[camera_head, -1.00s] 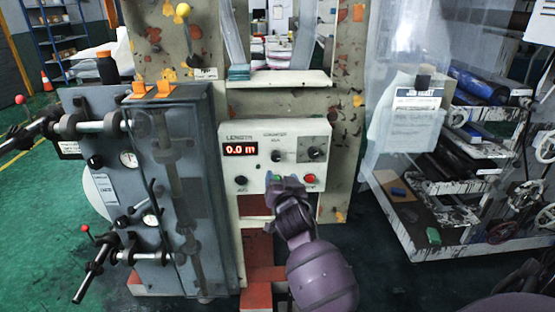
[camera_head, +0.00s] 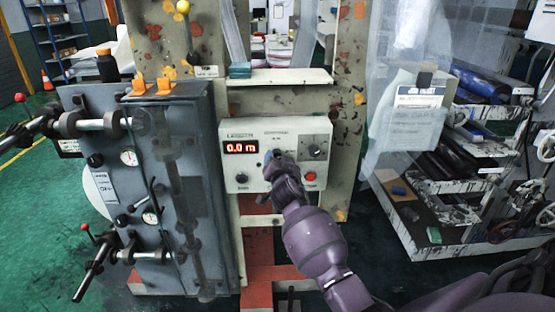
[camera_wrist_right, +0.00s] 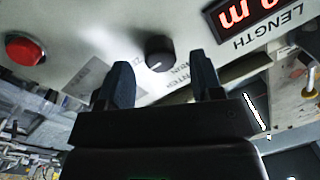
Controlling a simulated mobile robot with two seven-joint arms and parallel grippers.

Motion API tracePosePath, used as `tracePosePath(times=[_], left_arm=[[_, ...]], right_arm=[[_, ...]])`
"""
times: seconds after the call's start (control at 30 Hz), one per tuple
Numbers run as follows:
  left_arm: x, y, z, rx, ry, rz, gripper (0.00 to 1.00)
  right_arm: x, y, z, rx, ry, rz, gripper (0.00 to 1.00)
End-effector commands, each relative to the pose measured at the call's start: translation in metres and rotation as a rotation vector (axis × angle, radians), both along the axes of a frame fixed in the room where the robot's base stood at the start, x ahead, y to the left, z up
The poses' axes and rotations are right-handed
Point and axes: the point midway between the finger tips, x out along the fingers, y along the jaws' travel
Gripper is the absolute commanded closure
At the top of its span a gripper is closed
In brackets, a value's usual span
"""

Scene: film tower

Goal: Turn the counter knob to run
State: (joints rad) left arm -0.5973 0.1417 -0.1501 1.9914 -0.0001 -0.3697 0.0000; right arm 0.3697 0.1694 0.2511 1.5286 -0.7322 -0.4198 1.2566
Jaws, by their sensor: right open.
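The counter panel (camera_head: 238,172) is a pale box with a red display (camera_head: 241,147) reading 0.0 m. My right gripper (camera_head: 272,158) is in front of the panel's middle and hides part of it. In the right wrist view the black counter knob (camera_wrist_right: 159,52) sits between the two open fingers of my right gripper (camera_wrist_right: 160,82), with space on both sides. The fingers do not appear to touch it. The knob's white mark is visible; its setting is hard to read. My left gripper is not in view.
A grey cabinet (camera_head: 190,215) with protruding levers stands left. A roll rack (camera_head: 440,220) stands right.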

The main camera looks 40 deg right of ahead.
Motion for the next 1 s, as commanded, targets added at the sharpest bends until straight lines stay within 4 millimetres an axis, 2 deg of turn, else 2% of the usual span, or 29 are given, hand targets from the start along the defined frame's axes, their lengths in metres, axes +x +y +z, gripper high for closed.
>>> tracePosePath(times=[0.2,0.5,0.8,0.83,1.0], left_arm=[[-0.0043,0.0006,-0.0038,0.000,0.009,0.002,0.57],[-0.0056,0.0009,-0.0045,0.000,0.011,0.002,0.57],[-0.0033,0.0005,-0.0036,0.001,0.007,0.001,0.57],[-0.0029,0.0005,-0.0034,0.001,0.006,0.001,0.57],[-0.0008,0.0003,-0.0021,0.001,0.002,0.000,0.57]], right_arm=[[0.0125,-0.0065,-0.0005,-0.001,0.001,-0.001,0.40],[0.0137,-0.0070,0.0000,0.000,0.000,0.000,0.40],[0.0136,-0.0068,-0.0001,0.000,0.000,0.000,0.86],[0.0136,-0.0068,-0.0001,0.000,0.000,0.000,0.89],[0.0135,-0.0067,0.0001,-0.007,0.005,0.000,0.89]])
